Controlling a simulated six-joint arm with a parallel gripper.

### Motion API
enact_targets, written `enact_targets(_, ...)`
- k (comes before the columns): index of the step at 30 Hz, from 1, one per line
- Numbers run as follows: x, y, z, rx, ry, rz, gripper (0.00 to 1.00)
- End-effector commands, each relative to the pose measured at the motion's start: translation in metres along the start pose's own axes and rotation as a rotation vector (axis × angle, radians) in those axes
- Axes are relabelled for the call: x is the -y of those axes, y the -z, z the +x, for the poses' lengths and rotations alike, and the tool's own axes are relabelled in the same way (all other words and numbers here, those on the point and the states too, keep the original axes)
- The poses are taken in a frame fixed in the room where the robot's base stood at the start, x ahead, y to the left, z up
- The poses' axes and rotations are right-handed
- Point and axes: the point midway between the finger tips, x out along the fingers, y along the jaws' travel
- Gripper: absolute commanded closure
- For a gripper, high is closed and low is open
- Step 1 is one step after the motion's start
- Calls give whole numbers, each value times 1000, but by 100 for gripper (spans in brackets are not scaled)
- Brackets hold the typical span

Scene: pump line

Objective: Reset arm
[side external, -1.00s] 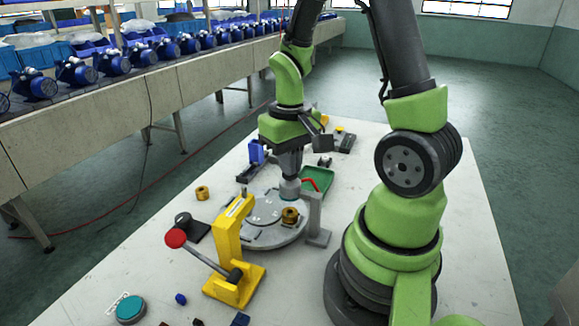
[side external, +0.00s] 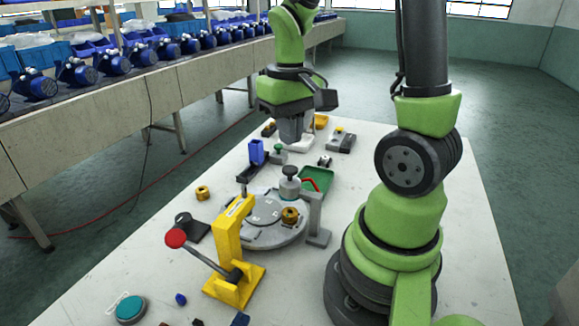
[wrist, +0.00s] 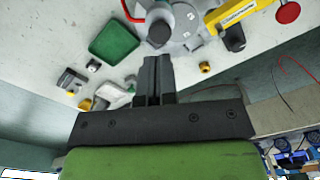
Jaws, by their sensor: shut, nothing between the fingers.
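My gripper (side external: 291,130) hangs above the far part of the white table, pointing down, with nothing in it. In the wrist view its two fingers (wrist: 154,66) are together. Below and nearer the camera, a round grey plate (side external: 262,236) lies on the table. A grey knobbed part (side external: 290,184) stands at the plate's far side, apart from my gripper. A brass ring-like part (side external: 290,215) sits on the plate. The knobbed part also shows just beyond the fingertips in the wrist view (wrist: 159,31).
A yellow toggle press (side external: 231,245) with a red-knobbed lever stands at the plate's near left. A green tray (side external: 318,181) and a grey post (side external: 317,222) are at its right. A blue upright part (side external: 257,152) and small parts lie farther back. A conveyor with blue pumps (side external: 80,72) runs at left.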

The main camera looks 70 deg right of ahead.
Motion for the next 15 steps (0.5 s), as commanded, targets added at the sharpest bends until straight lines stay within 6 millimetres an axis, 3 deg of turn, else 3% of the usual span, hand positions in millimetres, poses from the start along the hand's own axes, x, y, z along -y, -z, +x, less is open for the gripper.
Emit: enact_targets(15,5,-2,-7,-27,9,-8,100)
